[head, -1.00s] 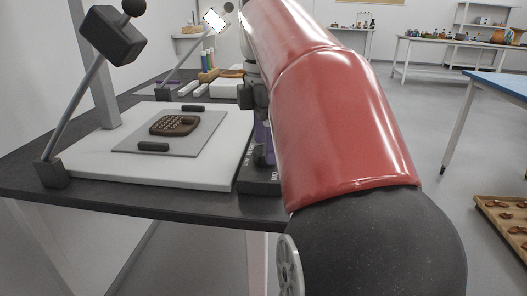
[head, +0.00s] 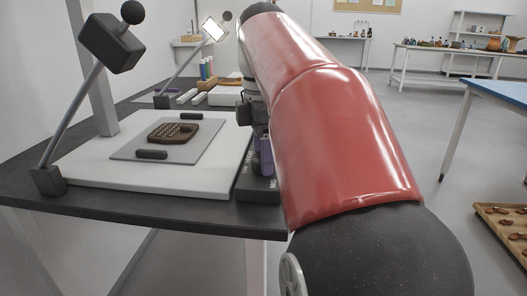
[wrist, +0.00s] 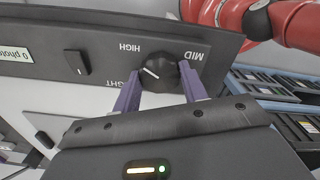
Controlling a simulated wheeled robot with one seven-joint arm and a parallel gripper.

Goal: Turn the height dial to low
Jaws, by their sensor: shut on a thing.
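The height dial (wrist: 160,74) is a round black knob on a dark grey panel in the wrist view. Its white mark points to the upper left, toward the HIGH label. The HIGH and MID labels read upside down, and a third word is partly covered by a finger. My gripper (wrist: 161,88) has its two purple fingers on either side of the dial, shut on it. In the head view the gripper (head: 265,155) shows as a purple patch at the dark control panel (head: 257,188), largely hidden by my red arm.
A white stand base (head: 85,175) carries a grey mat (head: 120,153) with a brown sherd (head: 172,131) and dark bars. A lamp-like box on a rod (head: 110,43) rises at left.

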